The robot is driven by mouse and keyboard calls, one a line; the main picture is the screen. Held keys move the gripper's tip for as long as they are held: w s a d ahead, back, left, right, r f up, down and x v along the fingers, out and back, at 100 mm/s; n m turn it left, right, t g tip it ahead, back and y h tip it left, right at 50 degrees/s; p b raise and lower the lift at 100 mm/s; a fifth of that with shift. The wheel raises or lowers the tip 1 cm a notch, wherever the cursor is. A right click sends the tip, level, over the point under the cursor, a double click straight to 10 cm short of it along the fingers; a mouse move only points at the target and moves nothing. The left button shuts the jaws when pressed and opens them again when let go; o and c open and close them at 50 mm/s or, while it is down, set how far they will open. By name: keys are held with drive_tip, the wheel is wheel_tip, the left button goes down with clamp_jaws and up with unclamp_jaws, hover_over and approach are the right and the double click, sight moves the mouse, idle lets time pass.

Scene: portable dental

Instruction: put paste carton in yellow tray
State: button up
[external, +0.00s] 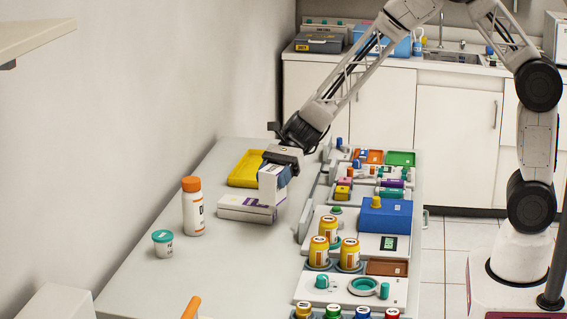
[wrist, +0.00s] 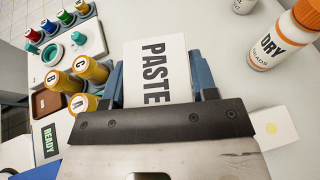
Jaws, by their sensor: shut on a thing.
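The paste carton (wrist: 158,60) is a white box with PASTE in dark letters, held between the blue fingers of my gripper (wrist: 157,88). In the external view my gripper (external: 278,168) points down with the carton (external: 268,184) hanging upright below it. The carton overlaps a flat white box in that view, and I cannot tell whether they touch. The yellow tray (external: 244,165) lies on the table just behind and left of my gripper. It looks empty where it shows; its right end is hidden behind the gripper and carton.
A flat white box (external: 243,209) with a purple stripe lies in front of the tray. An orange-capped white bottle (external: 194,208) and a teal-lidded jar (external: 163,243) stand at left. Stations with yellow bottles (external: 319,252) and a blue box (external: 385,216) line the right side. The table's front middle is clear.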

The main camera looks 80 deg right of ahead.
drive_tip(key=s+d+m+t+h, duration=0.2)
drive_tip(key=d+m+t, duration=0.1)
drive_tip(key=d, duration=1.5)
drive_tip(key=s+d+m+t+h, duration=0.1)
drive_tip(key=s+d+m+t, duration=0.15)
drive_tip(key=d, duration=1.55)
drive_tip(key=shift+w+d+f, duration=0.1)
drive_tip(key=shift+w+f, duration=0.15)
drive_tip(key=shift+f, duration=1)
drive_tip(key=shift+w+f, duration=0.25)
drive_tip(key=shift+f, duration=1)
drive_tip(key=w+d, duration=0.3)
drive_tip(key=w, duration=0.4)
drive_tip(key=w+d+f, duration=0.1)
drive_tip(key=w+d, duration=0.1)
drive_tip(key=w, duration=0.6)
drive_tip(key=shift+d+f, duration=0.25)
drive_tip(key=shift+d, duration=0.15)
drive_tip(key=shift+f, duration=1.75)
